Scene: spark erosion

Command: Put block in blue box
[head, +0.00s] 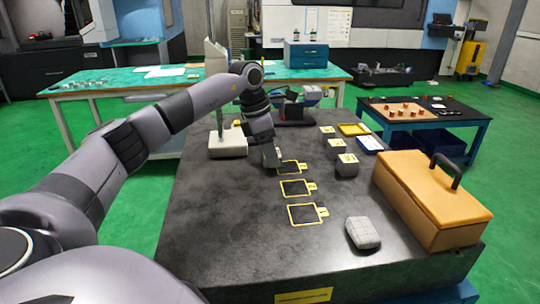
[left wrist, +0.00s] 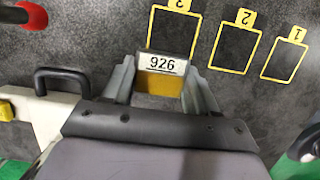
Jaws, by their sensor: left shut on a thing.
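My left gripper (head: 271,158) is low over the dark stone table, beside the farthest yellow-outlined square (head: 291,167). In the left wrist view its fingers (left wrist: 160,90) are shut on a block (left wrist: 162,64) with a white "926" label and a yellow face below. In the head view the held block is hard to tell from the fingers. I cannot tell whether it touches the table. A small blue tray (head: 370,143) with a pale inside lies at the table's back right, beside a yellow tray (head: 354,129). My right gripper is not in view.
An orange case (head: 430,198) with a black handle fills the right edge. A grey rounded object (head: 362,232) lies near the front. A stand with a pale base (head: 228,143) is at the left.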

